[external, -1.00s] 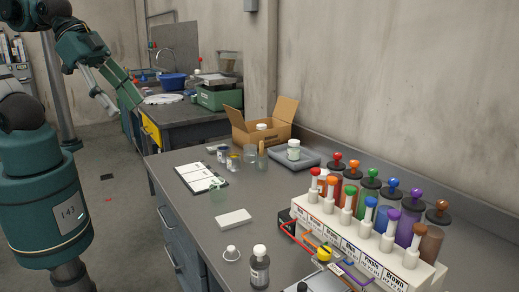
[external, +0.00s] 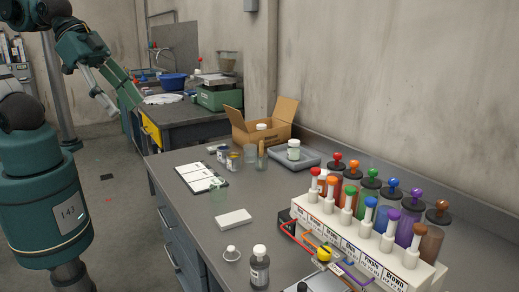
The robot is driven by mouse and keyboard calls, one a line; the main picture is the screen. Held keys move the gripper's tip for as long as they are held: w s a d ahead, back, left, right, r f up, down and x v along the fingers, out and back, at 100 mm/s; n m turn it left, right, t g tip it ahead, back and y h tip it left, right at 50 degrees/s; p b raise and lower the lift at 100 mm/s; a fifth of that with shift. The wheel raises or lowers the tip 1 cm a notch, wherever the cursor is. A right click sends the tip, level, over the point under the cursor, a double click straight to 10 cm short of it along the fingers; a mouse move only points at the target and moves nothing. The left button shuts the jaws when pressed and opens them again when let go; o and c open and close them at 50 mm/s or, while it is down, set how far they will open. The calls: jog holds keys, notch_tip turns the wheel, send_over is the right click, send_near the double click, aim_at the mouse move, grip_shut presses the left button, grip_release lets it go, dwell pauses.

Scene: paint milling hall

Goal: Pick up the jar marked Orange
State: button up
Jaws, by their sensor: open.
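Several jars with dark lids and coloured knobs stand in a row at the back of a white rack (external: 440,277) on the bench, at the right. The jar with the orange knob (external: 350,184) is second from the left, between the red-knobbed and green-knobbed ones. Its lower part is hidden behind the rack and the white-necked stoppers in front. The rack's front labels are small; Purple and Brown can be read. My gripper (external: 124,108) is at the upper left, open and empty, pointing down and far from the jars.
White-necked stoppers with coloured tops line the rack's front. A dark bottle (external: 259,268), white block (external: 233,218), clipboard (external: 195,172), cardboard box (external: 276,131) and grey tray (external: 309,160) with a white-lidded jar are on the bench. Some bench top between them is clear.

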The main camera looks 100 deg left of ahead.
jog(key=shift+o, duration=0.7)
jog(key=w+a+r+n+g, duration=0.1)
jog(key=w+a+r+n, duration=0.15)
jog(key=w, duration=0.55)
jog(key=w+a+r+n+g, duration=0.1)
jog(key=w+a+r+n, duration=0.15)
jog(key=w, duration=0.45)
jog(key=n+g, duration=0.4)
jog(key=n, duration=0.7)
send_over(322, 172)
jog(key=s+d, duration=0.5)
notch_tip(322, 172, down, 19)
jog(key=w+a+f, duration=0.1)
jog(key=f, duration=0.2)
jog(key=w+a+f+n, duration=0.1)
jog(key=w+a+f, duration=0.1)
jog(key=f, duration=0.1)
jog(key=w+a+f+n+g, duration=0.1)
jog(key=w+a+f, duration=0.1)
jog(key=f, duration=0.2)
jog(key=shift+a+f, duration=0.1)
jog(key=shift+a+f+n, duration=0.15)
jog(key=shift+f+n, duration=0.05)
jog(key=shift+n, duration=0.1)
